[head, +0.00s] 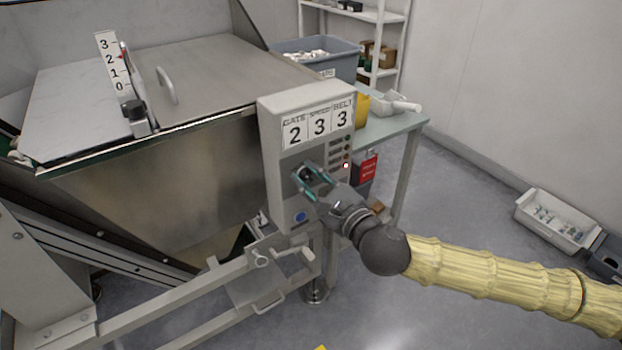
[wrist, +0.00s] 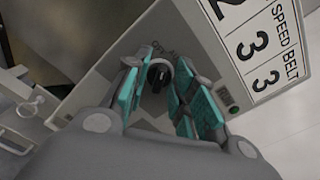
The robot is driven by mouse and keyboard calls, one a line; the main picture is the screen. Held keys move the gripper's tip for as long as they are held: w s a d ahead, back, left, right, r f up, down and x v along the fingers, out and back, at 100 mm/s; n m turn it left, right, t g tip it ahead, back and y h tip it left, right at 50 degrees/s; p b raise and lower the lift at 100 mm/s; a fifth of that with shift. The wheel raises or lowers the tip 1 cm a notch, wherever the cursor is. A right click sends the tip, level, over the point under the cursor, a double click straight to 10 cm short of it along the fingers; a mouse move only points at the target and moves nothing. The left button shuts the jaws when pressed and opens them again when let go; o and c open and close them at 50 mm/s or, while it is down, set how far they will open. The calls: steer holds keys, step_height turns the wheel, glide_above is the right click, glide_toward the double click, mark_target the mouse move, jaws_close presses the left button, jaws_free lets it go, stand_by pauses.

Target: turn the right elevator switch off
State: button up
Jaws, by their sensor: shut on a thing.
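The grey control box (head: 274,130) stands at the front right of the metal hopper. Its display panel (head: 318,127) reads 2 3 3 under the words gate, speed and belt. A black rotary switch (head: 306,174) sits on its front, and it also shows in the wrist view (wrist: 158,76). My gripper (head: 311,180) is at this switch, with its teal-padded fingers on either side of the knob. In the wrist view my gripper (wrist: 156,85) is shut on the knob. Part of the label above the knob is hidden by a finger.
A blue button (head: 301,217) is low on the box. Small indicators (head: 347,152) line its right side. The hopper (head: 160,190) fills the left. A green-topped table (head: 405,124) stands behind the box. A white bin (head: 556,220) lies on the floor at right, with open floor before it.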

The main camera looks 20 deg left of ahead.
steer(key=shift+n, duration=1.3)
steer(key=o, duration=1)
steer(key=shift+d, duration=0.15)
steer(key=v, duration=1.2)
